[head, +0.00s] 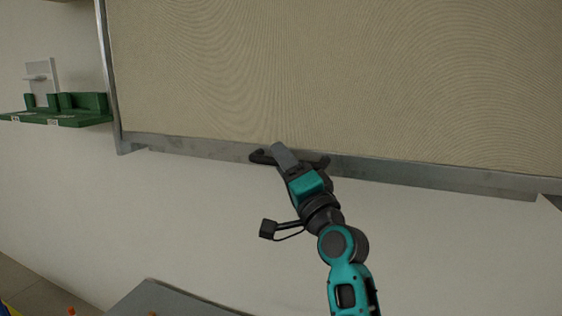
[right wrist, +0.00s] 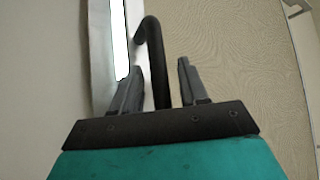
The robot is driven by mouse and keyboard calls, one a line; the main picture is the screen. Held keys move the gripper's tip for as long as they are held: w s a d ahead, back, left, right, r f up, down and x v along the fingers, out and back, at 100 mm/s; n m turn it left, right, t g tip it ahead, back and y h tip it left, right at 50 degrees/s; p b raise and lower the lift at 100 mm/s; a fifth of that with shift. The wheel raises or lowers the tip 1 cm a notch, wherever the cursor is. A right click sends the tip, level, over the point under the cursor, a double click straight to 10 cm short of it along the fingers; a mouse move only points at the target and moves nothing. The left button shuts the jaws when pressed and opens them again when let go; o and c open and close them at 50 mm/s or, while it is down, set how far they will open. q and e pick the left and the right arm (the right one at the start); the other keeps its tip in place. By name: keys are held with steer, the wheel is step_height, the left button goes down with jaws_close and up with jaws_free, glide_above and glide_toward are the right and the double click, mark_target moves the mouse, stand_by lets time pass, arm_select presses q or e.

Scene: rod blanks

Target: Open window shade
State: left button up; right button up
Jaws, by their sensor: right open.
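The window shade (head: 330,70) is a beige woven panel that is drawn down and fills the upper part of the head view. A grey metal bar (head: 420,172) runs along its lower edge. My right gripper (head: 283,153) is at this bar, left of the picture's middle. In the right wrist view its two grey fingers (right wrist: 158,76) stand apart. A black curved handle (right wrist: 158,62) shows between the fingers. I cannot tell whether either finger touches it. The gripper partly hides the handle in the head view. My left gripper is not in view.
A green wall shelf (head: 60,118) with a white holder (head: 42,75) is at the left. A grey surface (head: 170,300) is at the bottom. The white wall (head: 170,220) below the shade is clear around my right arm.

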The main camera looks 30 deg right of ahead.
jaws_close()
stand_by(0.3)
stand_by(0.3)
